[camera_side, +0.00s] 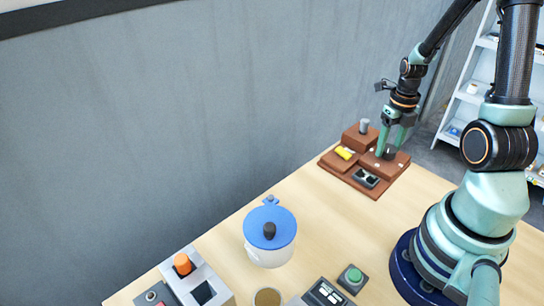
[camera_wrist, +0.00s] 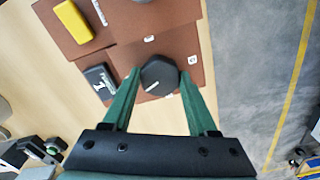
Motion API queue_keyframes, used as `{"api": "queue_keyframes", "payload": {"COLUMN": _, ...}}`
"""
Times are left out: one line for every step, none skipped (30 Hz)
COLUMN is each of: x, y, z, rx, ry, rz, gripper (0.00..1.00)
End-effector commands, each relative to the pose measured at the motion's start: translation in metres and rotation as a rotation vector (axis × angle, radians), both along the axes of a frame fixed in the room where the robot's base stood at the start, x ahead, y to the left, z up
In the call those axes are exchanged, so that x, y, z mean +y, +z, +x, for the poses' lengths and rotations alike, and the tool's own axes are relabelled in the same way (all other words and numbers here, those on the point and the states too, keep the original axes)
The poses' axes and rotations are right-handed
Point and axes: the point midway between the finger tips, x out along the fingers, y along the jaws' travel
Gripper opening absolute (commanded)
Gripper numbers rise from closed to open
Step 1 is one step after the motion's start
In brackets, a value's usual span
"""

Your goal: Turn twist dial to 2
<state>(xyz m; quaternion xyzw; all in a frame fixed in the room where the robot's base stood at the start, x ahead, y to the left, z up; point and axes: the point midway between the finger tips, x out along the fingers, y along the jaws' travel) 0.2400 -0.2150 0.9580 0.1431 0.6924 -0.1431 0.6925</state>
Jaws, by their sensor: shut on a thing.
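The twist dial (camera_wrist: 158,72) is a dark knob with angled sides and a white pointer line, on a brown board (camera_wrist: 190,35). In the wrist view its line points to the lower left. Small white labels (camera_wrist: 150,38) sit around it; their numbers are too small to read. My gripper (camera_wrist: 160,76) is shut on the dial, with one green finger on each side. In the side view the dial (camera_side: 390,153) sits between the fingers of my gripper (camera_side: 389,148) at the board's right part.
The board also carries a yellow block (camera_side: 344,152), a grey post (camera_side: 364,126) and a dark switch (camera_side: 365,178). A blue-lidded pot (camera_side: 270,252), a box with an orange knob (camera_side: 182,264) and a green button (camera_side: 354,276) stand nearer on the table. A wall runs behind.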

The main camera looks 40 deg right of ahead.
Motion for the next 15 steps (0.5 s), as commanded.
{"api": "queue_keyframes", "payload": {"x": -0.0004, "y": 0.0007, "z": -0.0003, "rx": 0.000, "ry": -0.024, "rz": 0.000, "gripper": 0.03}}
{"api": "queue_keyframes", "payload": {"x": -0.0004, "y": 0.0007, "z": -0.0003, "rx": 0.000, "ry": -0.035, "rz": 0.000, "gripper": 0.03}}
{"api": "queue_keyframes", "payload": {"x": -0.0004, "y": 0.0007, "z": -0.0003, "rx": 0.000, "ry": -0.050, "rz": 0.000, "gripper": 0.03}}
{"api": "queue_keyframes", "payload": {"x": -0.0004, "y": 0.0007, "z": -0.0003, "rx": 0.000, "ry": -0.060, "rz": 0.000, "gripper": 0.03}}
{"api": "queue_keyframes", "payload": {"x": -0.0004, "y": 0.0007, "z": -0.0003, "rx": 0.000, "ry": -0.068, "rz": 0.000, "gripper": 0.03}}
{"api": "queue_keyframes", "payload": {"x": -0.0004, "y": 0.0007, "z": -0.0003, "rx": 0.000, "ry": -0.078, "rz": 0.000, "gripper": 0.03}}
{"api": "queue_keyframes", "payload": {"x": -0.0004, "y": 0.0007, "z": -0.0003, "rx": 0.000, "ry": -0.085, "rz": 0.000, "gripper": 0.03}}
{"api": "queue_keyframes", "payload": {"x": -0.0004, "y": 0.0007, "z": -0.0003, "rx": 0.000, "ry": -0.090, "rz": 0.000, "gripper": 0.03}}
{"api": "queue_keyframes", "payload": {"x": -0.0004, "y": 0.0007, "z": -0.0003, "rx": 0.000, "ry": -0.095, "rz": 0.000, "gripper": 0.03}}
{"api": "queue_keyframes", "payload": {"x": -0.0004, "y": 0.0007, "z": -0.0003, "rx": 0.000, "ry": -0.099, "rz": 0.000, "gripper": 0.03}}
{"api": "queue_keyframes", "payload": {"x": -0.0004, "y": 0.0007, "z": -0.0003, "rx": 0.000, "ry": -0.102, "rz": 0.000, "gripper": 0.03}}
{"api": "queue_keyframes", "payload": {"x": -0.0004, "y": 0.0007, "z": -0.0003, "rx": 0.000, "ry": -0.105, "rz": 0.000, "gripper": 0.03}}
{"api": "queue_keyframes", "payload": {"x": -0.0004, "y": 0.0007, "z": -0.0003, "rx": 0.000, "ry": -0.106, "rz": 0.000, "gripper": 0.03}}
{"api": "queue_keyframes", "payload": {"x": -0.0004, "y": 0.0007, "z": -0.0003, "rx": 0.000, "ry": -0.107, "rz": 0.000, "gripper": 0.03}}
{"api": "queue_keyframes", "payload": {"x": -0.0004, "y": 0.0007, "z": -0.0003, "rx": 0.000, "ry": -0.108, "rz": 0.000, "gripper": 0.03}}
